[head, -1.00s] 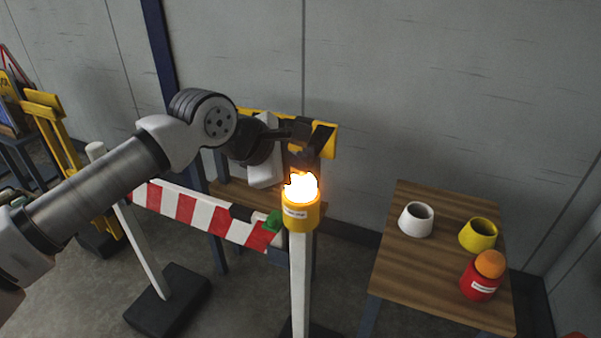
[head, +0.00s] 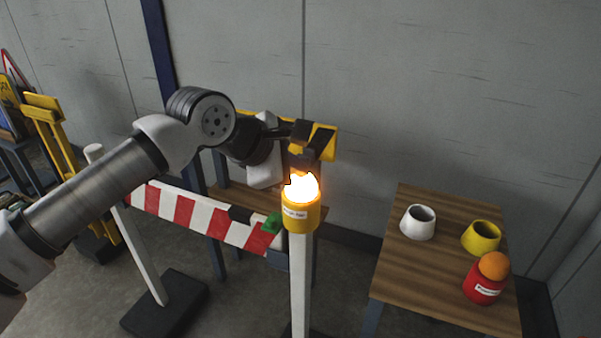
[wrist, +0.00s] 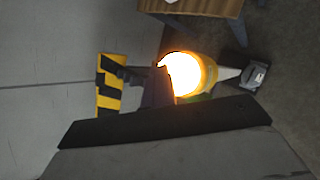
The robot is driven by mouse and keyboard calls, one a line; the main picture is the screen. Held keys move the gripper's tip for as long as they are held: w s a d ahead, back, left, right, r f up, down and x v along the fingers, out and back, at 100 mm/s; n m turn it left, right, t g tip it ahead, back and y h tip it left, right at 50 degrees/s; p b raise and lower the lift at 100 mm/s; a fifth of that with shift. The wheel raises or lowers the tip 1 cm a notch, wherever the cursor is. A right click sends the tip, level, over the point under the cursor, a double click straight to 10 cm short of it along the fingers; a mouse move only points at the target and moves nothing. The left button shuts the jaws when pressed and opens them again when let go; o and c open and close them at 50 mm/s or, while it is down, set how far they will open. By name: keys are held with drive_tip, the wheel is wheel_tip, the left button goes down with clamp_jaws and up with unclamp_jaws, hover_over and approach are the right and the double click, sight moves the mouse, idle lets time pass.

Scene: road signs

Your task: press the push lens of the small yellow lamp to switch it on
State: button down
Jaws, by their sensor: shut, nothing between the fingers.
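The small yellow lamp (head: 300,214) stands upright on top of a white post (head: 300,280). Its lens (head: 303,186) glows bright yellow-white. My gripper (head: 306,164) is shut and empty, with its tips pointing down at the top of the lens. In the wrist view the dark fingertips (wrist: 158,86) overlap the edge of the glowing lens (wrist: 181,75), and the lamp's yellow body (wrist: 208,74) shows beside it. The glare hides whether the tips touch the lens.
A red-and-white barrier board (head: 205,217) runs left of the post. A wooden table (head: 400,275) at right holds a white cup (head: 418,222), a yellow cup (head: 481,237) and a red lamp with an orange lens (head: 485,282). A yellow-black board (head: 322,141) is behind my gripper.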

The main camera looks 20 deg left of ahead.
sight(295, 179)
drive_tip(key=shift+s+f, duration=0.15)
drive_tip(key=shift+f, duration=0.5)
drive_tip(key=shift+w+a+r+p, duration=0.15)
drive_tip(key=shift+r+p, duration=0.6)
drive_tip(key=shift+r, duration=0.8)
drive_tip(key=shift+w+d+r+p, duration=0.1)
drive_tip(key=shift+r+p, duration=0.6)
drive_tip(key=shift+r, duration=0.8)
